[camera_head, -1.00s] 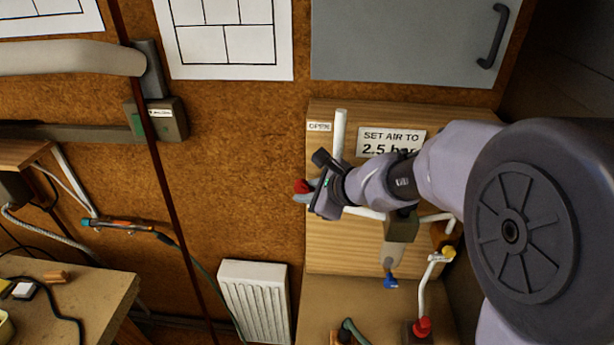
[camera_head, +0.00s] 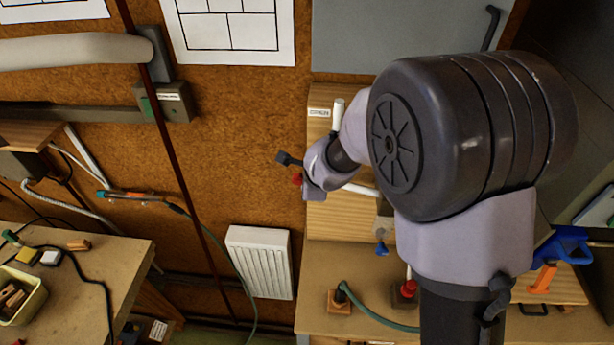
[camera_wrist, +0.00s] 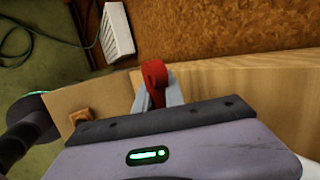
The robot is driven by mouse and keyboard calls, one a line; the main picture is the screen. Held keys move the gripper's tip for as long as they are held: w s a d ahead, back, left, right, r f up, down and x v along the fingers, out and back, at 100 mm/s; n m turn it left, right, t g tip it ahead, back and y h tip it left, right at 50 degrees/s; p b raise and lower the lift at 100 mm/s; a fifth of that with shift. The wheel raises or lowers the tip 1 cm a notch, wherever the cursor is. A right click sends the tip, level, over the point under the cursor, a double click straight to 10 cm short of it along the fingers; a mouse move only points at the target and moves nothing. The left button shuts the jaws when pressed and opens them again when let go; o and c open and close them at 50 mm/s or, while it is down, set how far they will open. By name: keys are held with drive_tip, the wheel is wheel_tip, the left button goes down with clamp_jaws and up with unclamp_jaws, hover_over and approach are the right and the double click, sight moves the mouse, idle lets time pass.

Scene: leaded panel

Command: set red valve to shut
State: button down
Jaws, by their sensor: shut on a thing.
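The red valve's handle (camera_wrist: 155,76) stands between the two grey fingers of my gripper (camera_wrist: 158,92) in the wrist view, and the fingers are shut on it. In the head view only a small red bit of the handle (camera_head: 297,178) shows at the left edge of the wooden panel (camera_head: 335,218). My gripper (camera_head: 303,190) is there too, mostly hidden behind my wrist. A label reading OPEN (camera_head: 319,112) is at the panel's upper left. I see no shut label. The valve's body and pipe joint are hidden.
My arm covers much of the panel. A white pipe (camera_head: 337,112) runs up the panel. A blue-handled valve (camera_head: 382,248) and a red knob (camera_head: 408,288) are below. A white radiator (camera_head: 260,262) stands to the lower left. A workbench (camera_head: 115,265) is at left.

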idle(0.3)
drive_tip(key=c, duration=1.7)
unclamp_jaws()
drive_tip(key=p+v, duration=0.9)
drive_tip(key=v, duration=0.8)
drive_tip(key=shift+r, duration=0.2)
drive_tip(key=shift+d, duration=0.1)
